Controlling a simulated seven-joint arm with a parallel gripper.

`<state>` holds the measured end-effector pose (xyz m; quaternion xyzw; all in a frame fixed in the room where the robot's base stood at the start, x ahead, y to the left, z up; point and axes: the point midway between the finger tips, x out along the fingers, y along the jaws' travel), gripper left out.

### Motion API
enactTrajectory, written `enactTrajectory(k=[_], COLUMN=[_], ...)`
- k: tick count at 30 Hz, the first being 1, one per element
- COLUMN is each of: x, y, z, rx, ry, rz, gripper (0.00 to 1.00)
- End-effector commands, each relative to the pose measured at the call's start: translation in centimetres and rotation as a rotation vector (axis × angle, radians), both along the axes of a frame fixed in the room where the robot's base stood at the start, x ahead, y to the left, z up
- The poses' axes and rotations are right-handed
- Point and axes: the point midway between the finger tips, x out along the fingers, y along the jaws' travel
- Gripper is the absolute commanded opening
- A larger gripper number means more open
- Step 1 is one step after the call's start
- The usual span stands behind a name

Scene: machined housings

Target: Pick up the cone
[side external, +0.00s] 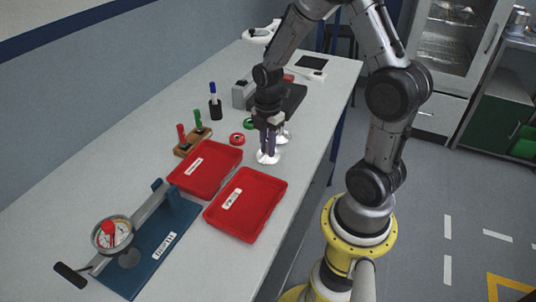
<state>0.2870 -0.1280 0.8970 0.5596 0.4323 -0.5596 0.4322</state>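My gripper (267,150) points straight down over the table. Its dark fingers come down to a small white, flared piece (267,159), which looks like a cone with its wide end on the table. The fingers hide its upper part. I cannot tell whether they grip it or only stand around it. A second white piece (283,138) of similar look sits just behind and to the right, partly hidden by the gripper.
Two red trays (242,229) (228,153) lie in front of the gripper. A blue fixture with a dial (148,262) stands at the front left. Red (237,139) and green rings (248,123), a pen holder (215,110) and a wooden block with plugs (186,148) stand nearby.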

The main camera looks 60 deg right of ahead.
Motion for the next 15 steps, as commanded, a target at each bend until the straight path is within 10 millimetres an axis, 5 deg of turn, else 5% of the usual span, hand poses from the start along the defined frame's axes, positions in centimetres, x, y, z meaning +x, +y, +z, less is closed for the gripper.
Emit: enactTrajectory(k=[15], x=[0.04], y=[-0.02], z=[0.08], rx=[0.000], ry=[-0.001], rz=[0.000], gripper=[0.00])
